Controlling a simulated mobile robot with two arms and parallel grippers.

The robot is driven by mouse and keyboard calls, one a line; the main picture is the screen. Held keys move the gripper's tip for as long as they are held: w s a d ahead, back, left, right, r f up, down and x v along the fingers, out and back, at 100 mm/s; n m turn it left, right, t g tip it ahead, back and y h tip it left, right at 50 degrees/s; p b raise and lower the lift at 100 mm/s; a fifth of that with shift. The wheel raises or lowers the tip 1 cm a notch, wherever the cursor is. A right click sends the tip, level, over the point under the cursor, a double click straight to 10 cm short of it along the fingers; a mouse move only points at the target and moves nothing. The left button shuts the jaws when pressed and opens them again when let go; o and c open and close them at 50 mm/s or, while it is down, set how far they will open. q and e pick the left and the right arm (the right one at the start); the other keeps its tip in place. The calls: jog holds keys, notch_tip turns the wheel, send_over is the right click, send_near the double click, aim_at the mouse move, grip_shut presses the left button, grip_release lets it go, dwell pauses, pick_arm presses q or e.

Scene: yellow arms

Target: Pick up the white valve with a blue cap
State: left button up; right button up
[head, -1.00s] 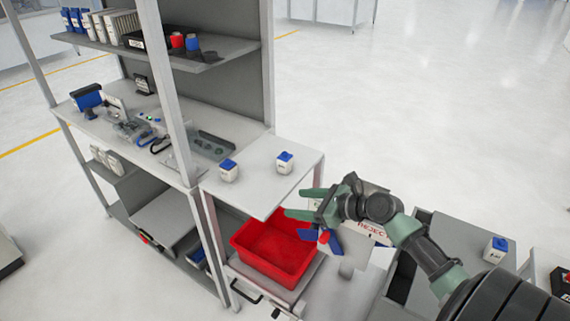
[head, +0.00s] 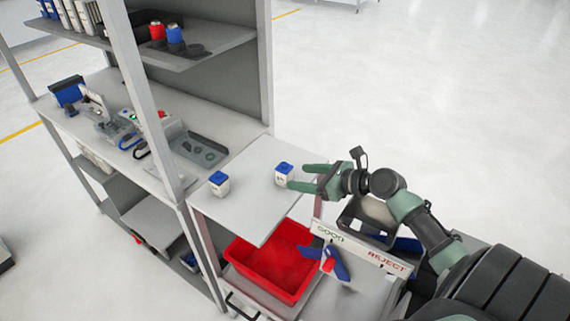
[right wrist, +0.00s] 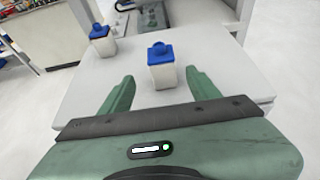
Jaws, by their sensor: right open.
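A white valve with a blue cap (head: 284,174) stands upright on the grey side table (head: 245,205), near its right edge. In the right wrist view the same valve (right wrist: 161,66) is straight ahead, between and just beyond the fingertips. A second white valve with a blue cap (head: 219,183) stands to its left on the same table; it also shows in the right wrist view (right wrist: 102,40). My right gripper (head: 300,176) is open and empty, its green fingers pointing left at the nearer valve. My left gripper is not in view.
A red bin (head: 268,265) sits below the table's front. A sign reading GOOD and REJECT (head: 362,250) stands beneath my right arm. A shelf unit (head: 188,65) rises at the left, with a grey tray (head: 199,149) on its worktop.

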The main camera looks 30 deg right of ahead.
aim_at(290, 175)
jog(key=shift+w+f, duration=0.1)
jog(key=shift+w, duration=0.4)
jog(key=shift+w+a+f, duration=0.1)
jog(key=shift+w+a, duration=0.05)
jog(key=shift+w, duration=0.2)
jog(key=shift+w+a, duration=0.25)
jog(key=shift+a, duration=0.05)
jog(key=x, duration=0.3)
jog(key=p+x, duration=0.1)
jog(key=shift+w+d+f, duration=0.2)
jog(key=shift+f, duration=0.2)
jog(key=shift+w+f, duration=0.15)
jog(key=shift+w, duration=0.15)
jog(key=shift+a, duration=0.15)
jog(key=shift+s, duration=0.1)
jog(key=shift+c, duration=0.3)
grip_shut()
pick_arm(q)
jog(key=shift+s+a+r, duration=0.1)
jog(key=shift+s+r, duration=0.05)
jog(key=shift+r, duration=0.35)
